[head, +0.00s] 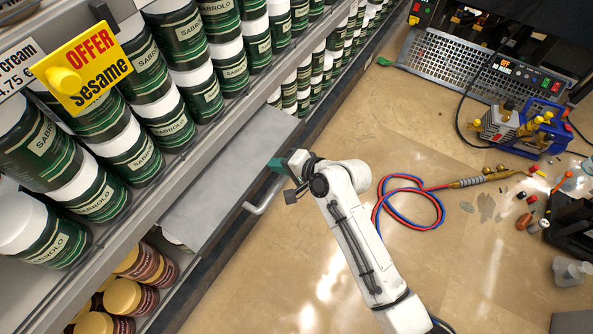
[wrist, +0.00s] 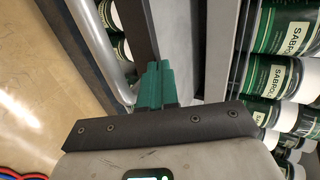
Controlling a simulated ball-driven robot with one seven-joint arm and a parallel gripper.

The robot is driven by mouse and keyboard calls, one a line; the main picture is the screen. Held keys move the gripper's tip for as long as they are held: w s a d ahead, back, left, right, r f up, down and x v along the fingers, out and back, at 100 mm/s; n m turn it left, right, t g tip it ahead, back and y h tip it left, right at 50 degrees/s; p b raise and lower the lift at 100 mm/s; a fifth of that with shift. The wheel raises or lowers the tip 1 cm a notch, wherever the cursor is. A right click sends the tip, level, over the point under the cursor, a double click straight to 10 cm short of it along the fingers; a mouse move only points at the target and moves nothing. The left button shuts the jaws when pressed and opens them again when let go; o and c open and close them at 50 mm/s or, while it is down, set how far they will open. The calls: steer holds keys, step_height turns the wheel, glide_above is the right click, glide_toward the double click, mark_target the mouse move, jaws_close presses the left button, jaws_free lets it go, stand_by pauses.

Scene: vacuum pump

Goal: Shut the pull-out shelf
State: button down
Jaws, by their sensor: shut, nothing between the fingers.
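The pull-out shelf (head: 222,180) is a flat grey panel sticking out from under the can shelving, left of centre in the head view. A bare part of it also shows in the wrist view (wrist: 178,35). Its bent tube handle (head: 266,197) is on the aisle-side front edge. The handle appears to be the pale bar in the wrist view (wrist: 97,45). My gripper (head: 276,165) has green fingers, shut and empty, at the far end of the shelf's front edge. They also show in the wrist view (wrist: 156,85). Whether they touch the shelf is unclear.
Green-and-white cans (head: 135,150) fill the shelving above, and brown jars (head: 135,280) stand below. A yellow offer sign (head: 85,68) hangs at upper left. Red and blue hoses (head: 410,205) lie on the floor, with a blue pump (head: 540,130) behind. The floor between is mostly clear.

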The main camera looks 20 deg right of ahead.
mark_target(230, 143)
steer(key=w+a, duration=0.2)
steer(key=w, duration=0.1)
steer(key=w+a, duration=0.3)
steer(key=w+a+b, duration=0.1)
steer(key=w+a, duration=0.1)
steer(key=w, duration=0.2)
steer(key=shift+w+a, duration=0.1)
steer(key=shift+a, duration=0.1)
